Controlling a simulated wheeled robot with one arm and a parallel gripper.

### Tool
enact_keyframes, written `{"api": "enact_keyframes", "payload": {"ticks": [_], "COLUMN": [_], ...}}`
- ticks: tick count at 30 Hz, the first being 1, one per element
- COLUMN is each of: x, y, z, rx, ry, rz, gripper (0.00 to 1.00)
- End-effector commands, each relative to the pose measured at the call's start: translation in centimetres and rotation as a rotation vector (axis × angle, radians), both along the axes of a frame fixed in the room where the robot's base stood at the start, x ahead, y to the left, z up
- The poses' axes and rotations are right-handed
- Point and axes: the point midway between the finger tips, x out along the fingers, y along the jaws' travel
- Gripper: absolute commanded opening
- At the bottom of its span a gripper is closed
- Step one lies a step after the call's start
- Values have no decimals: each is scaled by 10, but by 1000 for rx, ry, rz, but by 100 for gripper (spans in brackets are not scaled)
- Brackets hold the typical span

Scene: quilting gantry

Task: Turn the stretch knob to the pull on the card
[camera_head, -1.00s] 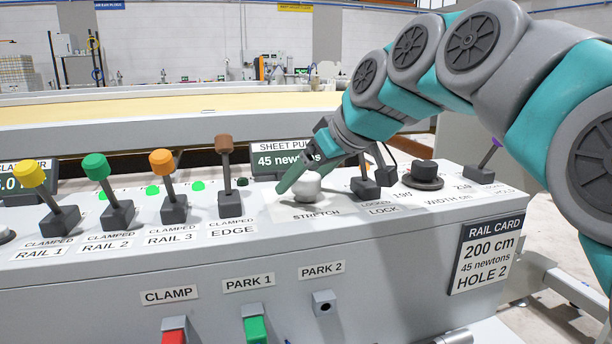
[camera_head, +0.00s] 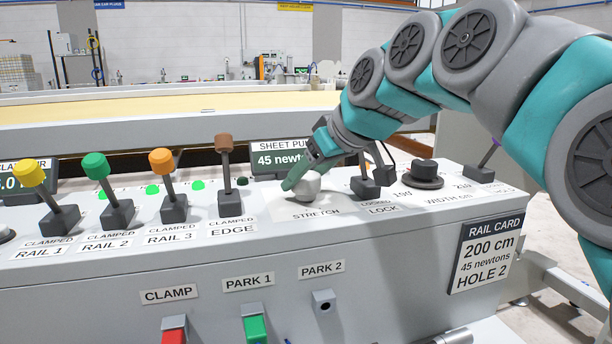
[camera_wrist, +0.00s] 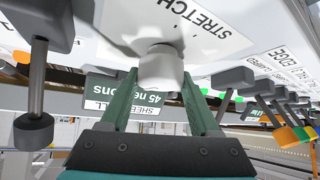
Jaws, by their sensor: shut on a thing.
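The stretch knob (camera_head: 308,188) is a pale grey cap on a white plate marked STRETCH on the console top. My gripper (camera_head: 297,184) reaches down to it from the upper right, its green fingers shut on the knob; one finger hides part of it. In the wrist view the knob (camera_wrist: 160,68) sits between the two fingertips (camera_wrist: 160,76). The sheet pull display (camera_head: 272,160) reads 45 newtons, its right end covered by my gripper. The rail card (camera_head: 486,254) on the console front reads 200 cm, 45 newtons, HOLE 2.
Yellow (camera_head: 30,173), green (camera_head: 96,166), orange (camera_head: 161,162) and brown (camera_head: 224,144) levers stand left of the knob. The lock lever (camera_head: 366,184) and the black width knob (camera_head: 425,174) stand close on the right.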

Motion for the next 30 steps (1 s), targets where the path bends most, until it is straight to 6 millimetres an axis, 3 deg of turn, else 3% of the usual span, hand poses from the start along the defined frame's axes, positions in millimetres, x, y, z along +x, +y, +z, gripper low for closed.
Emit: {"api": "enact_keyframes", "payload": {"ticks": [6, 14, 15, 23, 30], "x": [0, 0, 0, 0, 0], "y": [0, 0, 0, 0, 0], "z": [1, 1, 1, 1, 1], "rx": [-1, 2, 2, 1, 1], "ry": [-5, -5, -5, -3, -2], "rz": [-100, -105, -105, -104, -104], "gripper": [7, 7, 65, 93, 93]}}
